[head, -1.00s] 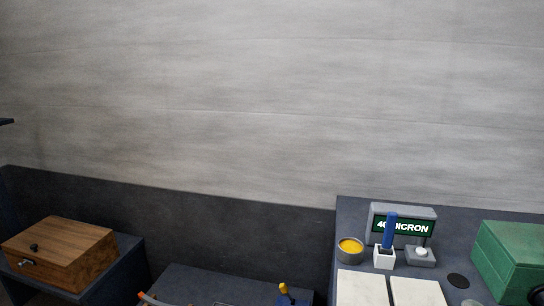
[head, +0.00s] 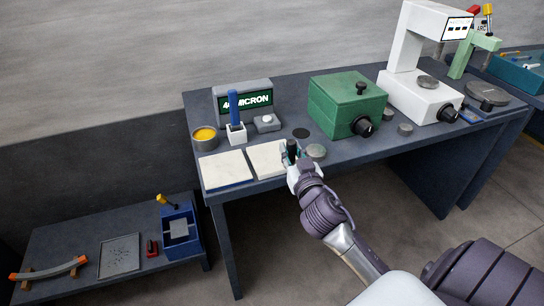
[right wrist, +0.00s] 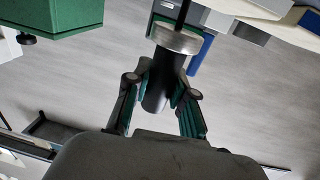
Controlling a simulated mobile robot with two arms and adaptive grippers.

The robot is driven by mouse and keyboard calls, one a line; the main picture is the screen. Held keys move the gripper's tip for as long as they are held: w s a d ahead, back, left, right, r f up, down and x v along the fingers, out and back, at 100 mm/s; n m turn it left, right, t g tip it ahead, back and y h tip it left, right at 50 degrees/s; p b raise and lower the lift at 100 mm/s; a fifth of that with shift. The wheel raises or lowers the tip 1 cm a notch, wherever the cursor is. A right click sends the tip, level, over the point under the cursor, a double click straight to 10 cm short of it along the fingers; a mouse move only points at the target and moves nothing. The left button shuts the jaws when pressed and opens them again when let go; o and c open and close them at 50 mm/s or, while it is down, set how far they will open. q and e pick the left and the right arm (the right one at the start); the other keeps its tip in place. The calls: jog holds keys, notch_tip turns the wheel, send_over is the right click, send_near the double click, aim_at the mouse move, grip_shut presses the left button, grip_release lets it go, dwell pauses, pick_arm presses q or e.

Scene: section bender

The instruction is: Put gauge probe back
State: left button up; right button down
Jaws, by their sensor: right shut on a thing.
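My right gripper (head: 290,158) is shut on a dark cylinder, which I take to be the gauge probe (head: 292,150). It is at the bench's front edge, just right of the white tiles. In the right wrist view the green-padded fingers (right wrist: 161,92) clasp the dark cylinder (right wrist: 154,90); a metal collar and thin dark rod show beyond it. The gauge display (head: 243,98), reading "40 MICRON", stands farther back left. A grey block with a pale round knob (head: 266,122) sits in front of it. My left gripper is out of view.
A white holder (head: 236,135) with an upright blue stick and a yellow-filled bowl (head: 204,138) stand left. White tiles (head: 226,170) lie in front. A dark round pad (head: 301,133), grey disc (head: 316,151) and green box (head: 344,104) are near my right gripper.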

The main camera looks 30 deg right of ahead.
jog(key=w+d+r+m+g+h, duration=0.2)
jog(key=d+r, duration=0.5)
jog(key=d, duration=0.4)
jog(key=shift+w+r+m+h, duration=0.4)
jog(key=shift+w+h, duration=0.4)
jog(key=shift+h, duration=0.2)
jog(key=shift+a, duration=0.1)
jog(key=w+a+f, duration=0.1)
jog(key=a+f, duration=0.1)
jog(key=a, duration=0.1)
jog(key=w+a+f, duration=0.2)
jog(key=a, duration=0.2)
jog(key=w+a+f, duration=0.2)
jog(key=a+f, duration=0.1)
jog(key=shift+w+a, duration=0.1)
jog(key=shift+a, duration=0.1)
jog(key=shift+f, duration=1.9)
